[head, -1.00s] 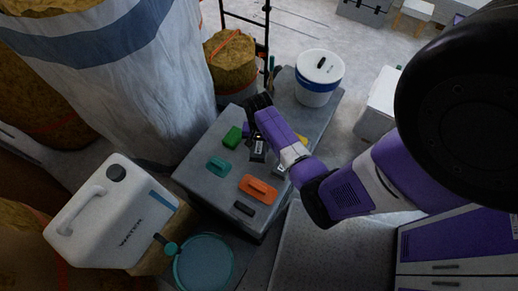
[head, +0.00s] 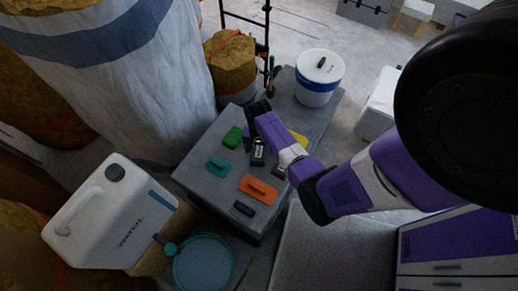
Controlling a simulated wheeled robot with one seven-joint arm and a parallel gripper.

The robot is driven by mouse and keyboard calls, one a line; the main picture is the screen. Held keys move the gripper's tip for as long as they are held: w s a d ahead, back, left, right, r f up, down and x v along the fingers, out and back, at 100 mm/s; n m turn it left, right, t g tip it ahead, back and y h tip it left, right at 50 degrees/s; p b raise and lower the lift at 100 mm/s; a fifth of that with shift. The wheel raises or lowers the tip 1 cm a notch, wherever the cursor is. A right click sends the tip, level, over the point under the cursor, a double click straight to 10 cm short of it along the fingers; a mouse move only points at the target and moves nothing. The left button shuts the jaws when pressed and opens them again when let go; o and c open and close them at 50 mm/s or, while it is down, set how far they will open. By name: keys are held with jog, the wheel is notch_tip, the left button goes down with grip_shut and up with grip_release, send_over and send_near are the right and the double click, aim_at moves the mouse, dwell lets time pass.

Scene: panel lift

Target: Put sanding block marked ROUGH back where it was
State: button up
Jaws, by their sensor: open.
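A small black block with a pale label (head: 258,152) is on the grey work surface (head: 205,190), just below my wrist in the picture. Its lettering is too small to read, so I cannot tell whether it is the block marked ROUGH. My gripper (head: 257,108) is over the far part of the surface, beyond the green block, with dark fingers that are open. I see nothing held between them, though the fingertips are small and partly hidden by my wrist. My arm covers part of the surface to the right of the labelled block.
Green (head: 233,137), teal (head: 218,166), orange (head: 259,188) and small black (head: 244,208) items lie on the surface. A yellow item (head: 299,139) shows partly behind my arm. A white bucket (head: 318,78) stands at the back. A white water jug (head: 110,215) is at left.

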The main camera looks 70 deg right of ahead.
aim_at(259, 151)
jog(key=shift+r, duration=0.1)
notch_tip(259, 151, up, 12)
jog(key=p, duration=0.1)
jog(key=s+a+r+n+t+h, duration=0.25)
jog(key=a+n+t, duration=0.45)
jog(key=a, duration=0.7)
jog(key=s+a+r+n+t, duration=0.2)
jog(key=a+r+n, duration=0.1)
jog(key=r, duration=0.5)
jog(key=s+a+r+n+t+y, duration=0.1)
jog(key=s+a+r+n+t, duration=0.2)
jog(key=r, duration=0.6)
jog(key=s+a+r+n+t+y, duration=0.1)
jog(key=s+a+r+n+t, duration=0.1)
jog(key=a+r, duration=0.5)
jog(key=shift+s+r+n+t, duration=0.2)
jog(key=shift+r+n+t, duration=0.3)
jog(key=shift+r+n, duration=0.25)
jog(key=shift+y, duration=0.25)
